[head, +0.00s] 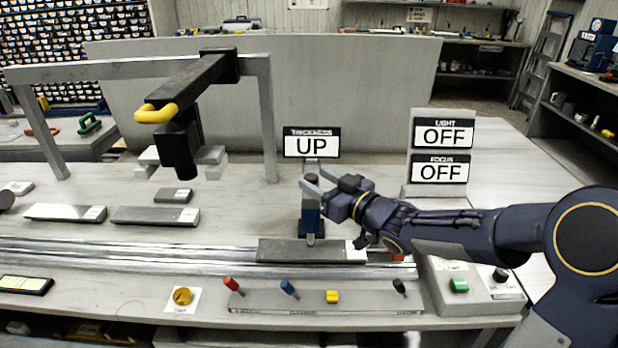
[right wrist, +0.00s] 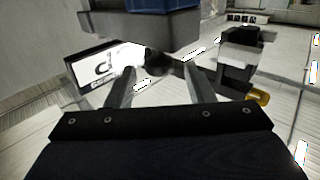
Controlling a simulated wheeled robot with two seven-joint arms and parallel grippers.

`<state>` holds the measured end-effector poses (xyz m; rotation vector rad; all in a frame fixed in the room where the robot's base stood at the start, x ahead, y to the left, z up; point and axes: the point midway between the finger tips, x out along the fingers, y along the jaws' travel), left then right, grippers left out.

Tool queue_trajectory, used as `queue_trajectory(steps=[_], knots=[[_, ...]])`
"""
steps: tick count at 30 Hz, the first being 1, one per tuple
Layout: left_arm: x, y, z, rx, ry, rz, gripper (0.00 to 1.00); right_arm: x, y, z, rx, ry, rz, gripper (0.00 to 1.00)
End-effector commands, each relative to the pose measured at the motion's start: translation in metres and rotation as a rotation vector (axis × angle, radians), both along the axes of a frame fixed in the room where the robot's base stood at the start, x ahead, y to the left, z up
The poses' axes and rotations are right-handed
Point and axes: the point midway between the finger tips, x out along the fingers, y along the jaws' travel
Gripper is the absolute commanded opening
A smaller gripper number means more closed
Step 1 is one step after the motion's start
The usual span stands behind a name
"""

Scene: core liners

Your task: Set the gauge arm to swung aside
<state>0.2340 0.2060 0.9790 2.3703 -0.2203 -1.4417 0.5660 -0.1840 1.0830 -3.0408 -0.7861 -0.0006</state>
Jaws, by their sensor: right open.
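The thickness gauge (head: 311,218) is a narrow blue and grey upright unit in front of the sign reading THICKNESS UP (head: 311,145). Its lower tip is over a grey core piece (head: 300,250) on the rail. My right gripper (head: 314,182) is open at the gauge's upper part, coming from the right; I cannot tell whether it touches. In the right wrist view, the open fingers (right wrist: 160,88) point forward, with a blue and grey body (right wrist: 143,25) close above them. Which part is the swinging arm is unclear. My left gripper is out of view.
A black overhead arm (head: 190,80) with a yellow handle (head: 157,113) hangs from a grey frame at left. A front strip (head: 260,301) carries red, blue, yellow and black controls.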

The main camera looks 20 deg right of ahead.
Motion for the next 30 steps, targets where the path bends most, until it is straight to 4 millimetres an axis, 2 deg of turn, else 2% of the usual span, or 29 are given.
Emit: queue_trajectory(steps=[6,16,27,30], knots=[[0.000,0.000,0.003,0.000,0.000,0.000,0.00,0.021,0.012,0.000,0.000,0.001,0.001,0.48],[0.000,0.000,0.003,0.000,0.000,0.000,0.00,0.025,0.014,0.000,-0.001,0.000,-0.001,0.48],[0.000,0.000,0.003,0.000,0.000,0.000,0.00,0.025,0.014,0.000,-0.001,0.000,-0.001,0.00],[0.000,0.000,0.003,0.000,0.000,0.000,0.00,0.025,0.014,0.000,-0.001,0.000,-0.001,0.00]])
